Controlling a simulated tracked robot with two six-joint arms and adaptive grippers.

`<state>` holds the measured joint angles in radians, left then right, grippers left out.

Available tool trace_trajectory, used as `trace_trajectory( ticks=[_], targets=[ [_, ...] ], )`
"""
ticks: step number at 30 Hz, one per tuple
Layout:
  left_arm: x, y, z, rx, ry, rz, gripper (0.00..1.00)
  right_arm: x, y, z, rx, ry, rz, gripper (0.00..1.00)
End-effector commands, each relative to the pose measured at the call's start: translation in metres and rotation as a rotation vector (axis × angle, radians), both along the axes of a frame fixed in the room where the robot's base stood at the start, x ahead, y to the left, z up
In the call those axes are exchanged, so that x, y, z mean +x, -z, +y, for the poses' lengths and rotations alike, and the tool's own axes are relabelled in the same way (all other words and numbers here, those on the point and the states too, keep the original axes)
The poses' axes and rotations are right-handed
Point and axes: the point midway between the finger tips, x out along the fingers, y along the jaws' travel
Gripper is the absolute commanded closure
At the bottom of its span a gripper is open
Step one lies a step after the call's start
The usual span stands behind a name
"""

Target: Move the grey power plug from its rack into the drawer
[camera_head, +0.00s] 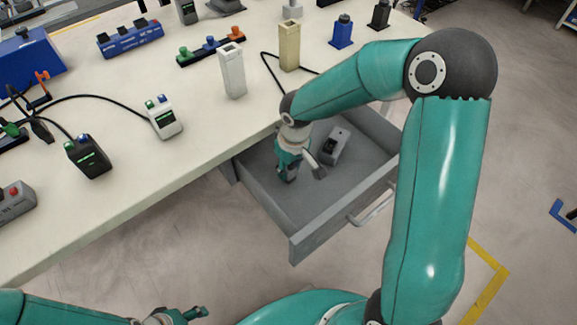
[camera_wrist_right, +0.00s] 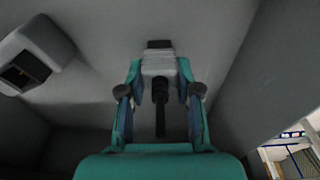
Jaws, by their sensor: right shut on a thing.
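My right gripper (camera_head: 290,168) reaches down into the open grey drawer (camera_head: 330,210), near its tabletop-side left part. In the right wrist view the gripper (camera_wrist_right: 160,82) is shut on the grey power plug (camera_wrist_right: 160,64), which has a dark end and a black ribbed stem between the fingers. The plug is close to the drawer floor; I cannot tell whether it touches. In the head view the plug is mostly hidden by the gripper. My left gripper (camera_head: 190,315) is at the bottom edge, away from the table, and its jaws are unclear.
A grey box with a dark socket (camera_head: 335,146) lies in the drawer beside my right gripper; it also shows in the wrist view (camera_wrist_right: 36,56). A white holder (camera_head: 232,72) and a beige holder (camera_head: 289,47) stand on the table above. The drawer's front part is clear.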

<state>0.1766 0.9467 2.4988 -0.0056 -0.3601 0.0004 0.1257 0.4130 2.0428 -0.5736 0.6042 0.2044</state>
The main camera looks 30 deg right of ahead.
Motion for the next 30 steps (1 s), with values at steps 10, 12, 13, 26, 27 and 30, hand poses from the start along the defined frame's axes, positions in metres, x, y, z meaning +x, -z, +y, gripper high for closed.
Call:
trace_trajectory(
  ticks=[10,12,13,26,27,30],
  targets=[
    [0.0,0.002,0.0,0.0,0.0,0.0,0.41,0.0,0.002,0.0,0.0,-0.001,0.0,0.41],
    [0.0,0.002,0.0,0.0,0.0,0.0,0.41,0.0,0.001,0.001,0.0,-0.001,0.0,0.41],
    [0.0,0.002,0.0,0.0,0.0,0.0,0.41,0.0,0.001,0.001,0.0,-0.001,0.0,0.41],
    [0.0,-0.008,0.0,0.0,0.0,0.0,0.41,-0.002,-0.036,0.0,-0.001,-0.001,-0.005,0.41],
    [0.0,-0.01,0.0,0.0,0.0,0.0,0.41,-0.003,-0.044,0.0,0.0,0.0,-0.005,0.41],
    [0.0,-0.014,0.0,0.0,0.0,0.0,0.41,-0.005,-0.066,0.0,0.0,-0.001,-0.006,0.41]
  ],
)
